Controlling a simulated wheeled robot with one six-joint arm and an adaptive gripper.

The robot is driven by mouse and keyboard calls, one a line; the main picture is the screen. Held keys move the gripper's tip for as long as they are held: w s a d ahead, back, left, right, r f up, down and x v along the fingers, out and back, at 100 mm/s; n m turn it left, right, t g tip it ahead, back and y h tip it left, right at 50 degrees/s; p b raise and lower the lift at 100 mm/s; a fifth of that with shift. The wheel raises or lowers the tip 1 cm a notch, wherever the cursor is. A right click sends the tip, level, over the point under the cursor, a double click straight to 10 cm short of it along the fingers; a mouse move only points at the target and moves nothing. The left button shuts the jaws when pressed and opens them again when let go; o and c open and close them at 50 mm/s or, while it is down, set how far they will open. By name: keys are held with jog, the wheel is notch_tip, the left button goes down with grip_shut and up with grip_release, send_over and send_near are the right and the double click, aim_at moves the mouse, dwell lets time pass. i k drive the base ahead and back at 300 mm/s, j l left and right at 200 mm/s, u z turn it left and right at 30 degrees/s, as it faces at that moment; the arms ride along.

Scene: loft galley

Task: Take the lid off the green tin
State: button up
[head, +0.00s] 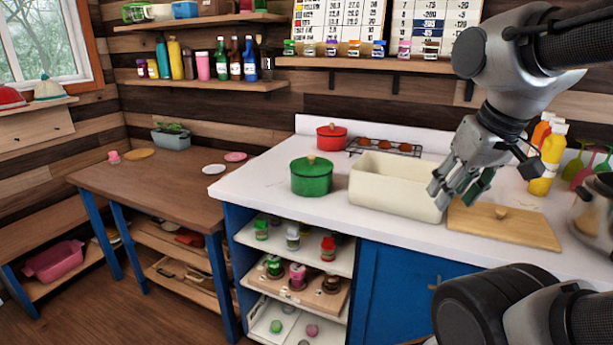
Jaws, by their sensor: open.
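The green tin (312,180) stands upright on the white counter, left of the cream bin. My gripper (455,197) is open and empty. In the picture it hangs over the right end of the cream bin, well to the right of the green tin. Its fingers point down and to the left. I cannot tell its exact height above the counter.
An open cream bin (385,203) stands between the tin and my gripper. A red lidded pot (331,138) and a wire rack (384,147) are behind. A wooden board (505,224) lies at right. The white counter (255,190) is clear left of the tin.

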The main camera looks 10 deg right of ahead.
aim_at(312, 165)
jog(key=i+j+z, duration=0.3)
jog(key=j, duration=0.3)
jog(key=i+j+z, duration=0.35)
jog(key=j, duration=0.35)
jog(key=i, duration=0.1)
